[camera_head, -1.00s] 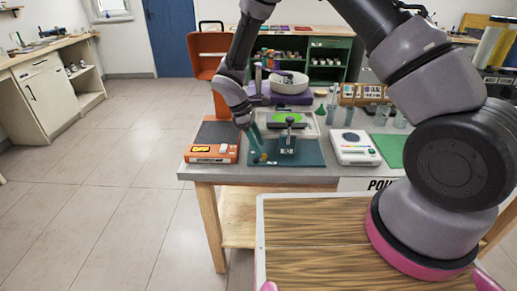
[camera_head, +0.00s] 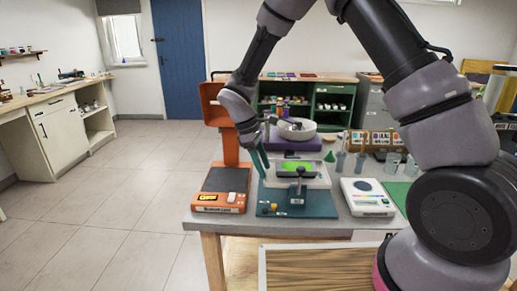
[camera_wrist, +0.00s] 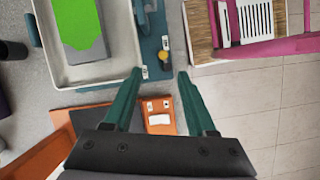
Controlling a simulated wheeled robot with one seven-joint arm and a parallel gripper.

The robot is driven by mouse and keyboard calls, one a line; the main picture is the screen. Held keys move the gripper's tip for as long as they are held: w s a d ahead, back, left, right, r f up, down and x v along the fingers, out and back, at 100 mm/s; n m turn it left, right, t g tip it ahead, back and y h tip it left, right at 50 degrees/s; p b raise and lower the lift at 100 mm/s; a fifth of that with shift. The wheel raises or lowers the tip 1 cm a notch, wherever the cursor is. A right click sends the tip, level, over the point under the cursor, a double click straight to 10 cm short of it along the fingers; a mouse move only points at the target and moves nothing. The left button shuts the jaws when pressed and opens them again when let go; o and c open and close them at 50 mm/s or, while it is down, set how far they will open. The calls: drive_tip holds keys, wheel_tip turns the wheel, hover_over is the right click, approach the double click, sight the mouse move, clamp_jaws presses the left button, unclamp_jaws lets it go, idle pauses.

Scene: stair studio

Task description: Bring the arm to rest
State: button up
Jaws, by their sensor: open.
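My gripper (camera_head: 261,160) has teal fingers and hangs from my arm above the left part of the workbench. In the wrist view my gripper (camera_wrist: 160,75) shows its two fingers spread apart with nothing between them. Below it are a teal board (camera_head: 315,204) with a dark clamp-like stand and a small yellow knob (camera_head: 273,207). The orange device (camera_head: 218,208) lies left of the board. The fingers look clear of the bench, but their exact height is hard to tell.
A white tray (camera_wrist: 75,75) with a green sheet lies close to the fingers. A white scale (camera_head: 367,197) stands right of the board. A tall orange stand (camera_head: 213,105), a grey bowl (camera_head: 297,128) and several beakers stand behind. The floor at left is clear.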

drive_tip(key=s+d+r+m+t+y, duration=0.15)
drive_tip(key=d+r+m, duration=0.25)
drive_tip(key=d+r, duration=0.5)
drive_tip(key=s+d+r+m+t+y, duration=0.15)
drive_tip(key=d+r+m, duration=0.3)
drive_tip(key=r, duration=0.75)
drive_tip(key=s+d+r+m+t+y, duration=0.3)
drive_tip(key=s+d+r+m+t, duration=0.2)
drive_tip(key=s+d+r+m, duration=0.4)
drive_tip(key=s+r+m, duration=0.1)
drive_tip(key=s+r, duration=0.1)
drive_tip(key=s, duration=0.2)
drive_tip(key=shift+s+d, duration=0.25)
drive_tip(key=shift+d, duration=0.15)
